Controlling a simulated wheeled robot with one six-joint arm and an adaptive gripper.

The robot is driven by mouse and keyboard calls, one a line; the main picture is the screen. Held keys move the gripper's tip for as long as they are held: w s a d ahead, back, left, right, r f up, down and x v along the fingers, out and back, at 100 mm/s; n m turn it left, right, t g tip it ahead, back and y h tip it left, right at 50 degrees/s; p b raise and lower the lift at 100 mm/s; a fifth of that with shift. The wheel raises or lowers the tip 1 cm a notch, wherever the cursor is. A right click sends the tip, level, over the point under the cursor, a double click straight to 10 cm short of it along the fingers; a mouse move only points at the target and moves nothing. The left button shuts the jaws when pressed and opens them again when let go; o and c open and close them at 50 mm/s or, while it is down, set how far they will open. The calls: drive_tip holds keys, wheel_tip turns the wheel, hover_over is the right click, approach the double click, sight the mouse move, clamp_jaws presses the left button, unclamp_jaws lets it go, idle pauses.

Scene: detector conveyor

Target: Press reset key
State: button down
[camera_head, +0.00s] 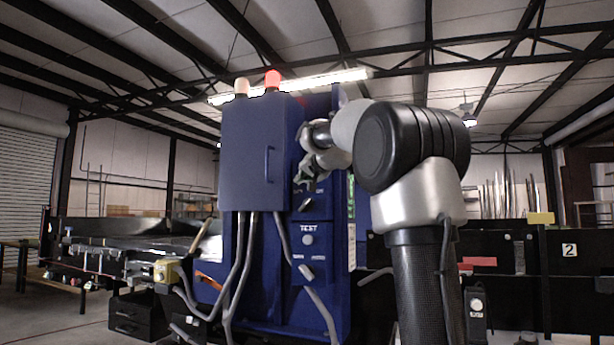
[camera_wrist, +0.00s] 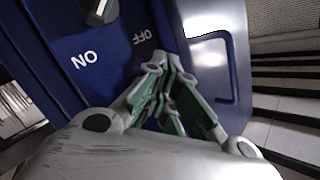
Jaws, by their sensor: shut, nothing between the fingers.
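A blue control cabinet (camera_head: 250,150) stands upright in front of me with a narrow column of controls on its right part. My gripper (camera_head: 308,178) is at the upper part of that column, above a rotary knob (camera_head: 305,205). In the wrist view, my gripper (camera_wrist: 170,88) has its green-padded fingers together and empty, beside the OFF lettering. The ON/OFF knob (camera_wrist: 100,12) shows at that view's top edge. No key marked reset can be read; the panel behind my fingers is hidden. I cannot tell whether the fingertips touch the panel.
Lower on the column are a TEST button (camera_head: 308,240) and another knob (camera_head: 306,272). The cabinet door has a handle (camera_head: 270,164). A red lamp (camera_head: 272,80) glows on top. Grey cables hang below the door. A conveyor (camera_head: 130,245) lies to the left.

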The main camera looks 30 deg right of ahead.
drive_tip(key=shift+w+d, duration=0.2)
drive_tip(key=shift+d, duration=0.05)
drive_tip(key=shift+w+d, duration=0.3)
drive_tip(key=shift+d, duration=0.1)
idle(0.8)
drive_tip(key=shift+s+a, duration=0.1)
drive_tip(key=shift+a, duration=0.05)
drive_tip(key=shift+s+a, duration=0.5)
drive_tip(key=shift+a, duration=0.1)
drive_tip(key=shift+s+a, duration=0.8)
drive_tip(key=shift+a, duration=0.2)
drive_tip(key=shift+s+a, duration=0.75)
drive_tip(key=shift+a, duration=0.2)
